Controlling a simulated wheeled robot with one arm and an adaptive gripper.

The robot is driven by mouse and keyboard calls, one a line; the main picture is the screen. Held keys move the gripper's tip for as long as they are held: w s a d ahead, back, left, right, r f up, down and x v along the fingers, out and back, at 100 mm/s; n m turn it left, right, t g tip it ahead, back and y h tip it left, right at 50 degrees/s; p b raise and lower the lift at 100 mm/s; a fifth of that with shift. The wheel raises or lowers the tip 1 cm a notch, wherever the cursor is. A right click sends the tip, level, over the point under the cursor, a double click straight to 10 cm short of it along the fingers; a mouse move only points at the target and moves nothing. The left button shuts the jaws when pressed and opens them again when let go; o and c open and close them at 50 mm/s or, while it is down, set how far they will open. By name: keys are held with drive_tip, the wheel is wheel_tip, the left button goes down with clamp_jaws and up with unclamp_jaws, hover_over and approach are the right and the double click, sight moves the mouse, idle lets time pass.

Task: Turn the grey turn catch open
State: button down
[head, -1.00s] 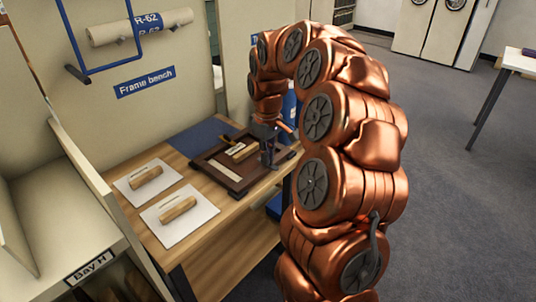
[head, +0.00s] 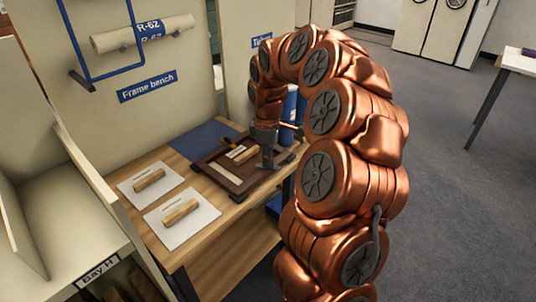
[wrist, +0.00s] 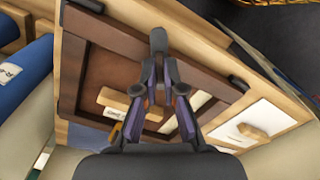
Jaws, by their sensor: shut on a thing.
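A dark wooden frame (head: 232,184) lies on the bench, and it also fills the middle of the wrist view (wrist: 100,35). In the wrist view my gripper (wrist: 158,68) is shut on the grey turn catch (wrist: 158,42), at the frame's edge. The catch's end sticks out past the fingertips, across the frame's edge. The fingers hide its other part, so its exact angle is hard to tell. In the head view my gripper (head: 267,158) points down at the frame's right side; the catch is not clear there.
A wooden block with a label (head: 240,154) lies on the frame's panel. Two white sheets with wooden blocks (head: 180,228) lie on the bench's left. Dark fittings (wrist: 237,83) sit at the frame's corners. Blue cylinders (head: 289,104) stand behind my arm.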

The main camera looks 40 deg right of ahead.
drive_tip(key=n+p, duration=0.3)
drive_tip(key=n, duration=0.3)
drive_tip(key=shift+r, duration=0.2)
drive_tip(key=n+p, duration=0.2)
drive_tip(key=n, duration=0.3)
drive_tip(key=shift+f+n+p, duration=0.15)
drive_tip(key=shift+n+p, duration=0.15)
drive_tip(key=c, duration=1.3)
unclamp_jaws()
wheel_tip(320, 180, up, 12)
